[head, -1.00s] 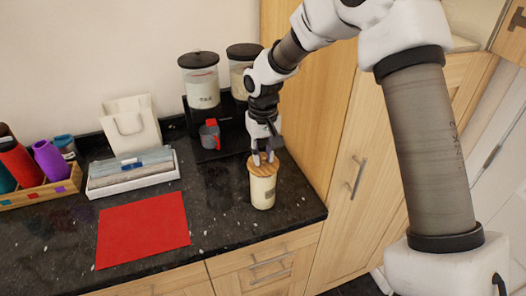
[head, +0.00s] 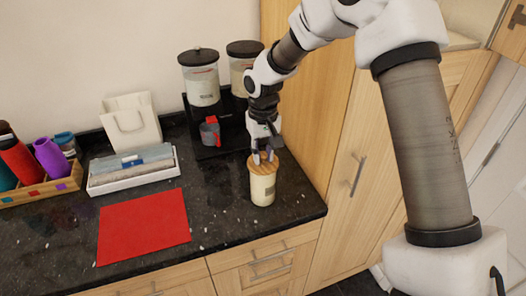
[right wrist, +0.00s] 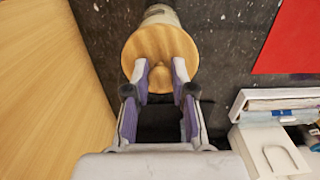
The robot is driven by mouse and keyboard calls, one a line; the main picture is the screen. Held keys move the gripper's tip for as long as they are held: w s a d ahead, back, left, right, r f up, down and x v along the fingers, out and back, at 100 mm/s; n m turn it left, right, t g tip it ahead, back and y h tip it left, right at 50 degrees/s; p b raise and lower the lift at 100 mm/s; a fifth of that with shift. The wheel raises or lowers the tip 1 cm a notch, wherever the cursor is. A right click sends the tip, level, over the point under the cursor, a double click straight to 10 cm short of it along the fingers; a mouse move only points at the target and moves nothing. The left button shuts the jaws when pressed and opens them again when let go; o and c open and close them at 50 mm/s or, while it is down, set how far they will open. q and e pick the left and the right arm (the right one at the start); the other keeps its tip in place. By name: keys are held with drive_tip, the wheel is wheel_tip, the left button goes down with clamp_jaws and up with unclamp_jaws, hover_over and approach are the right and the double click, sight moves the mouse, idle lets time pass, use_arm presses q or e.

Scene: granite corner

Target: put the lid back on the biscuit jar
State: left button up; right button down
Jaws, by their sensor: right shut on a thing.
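The biscuit jar (head: 262,190) is a cream cylinder standing upright on the dark counter near its right front corner. Its round wooden lid (head: 258,167) is at the jar's mouth and looks level; I cannot tell whether a small gap is left under it. My right gripper (head: 262,158) reaches down from above, shut on the lid's knob. In the right wrist view the two fingers (right wrist: 162,76) stand on either side of the knob, and the lid (right wrist: 150,45) hides most of the jar (right wrist: 160,14). My left gripper is not in view.
Two dispensers (head: 202,84) on a black stand and a grey-red cup (head: 210,131) are behind. A tall wooden cabinet (head: 335,125) is close on the right.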

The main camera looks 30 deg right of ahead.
idle(0.7)
drive_tip(key=shift+f+p, duration=0.2)
drive_tip(key=shift+p, duration=0.35)
idle(0.4)
drive_tip(key=shift+p, duration=0.35)
idle(0.6)
drive_tip(key=shift+c, duration=2)
unclamp_jaws()
drive_tip(key=shift+r, duration=0.1)
wheel_tip(320, 180, up, 7)
drive_tip(key=p, duration=0.6)
drive_tip(key=shift+p, duration=0.3)
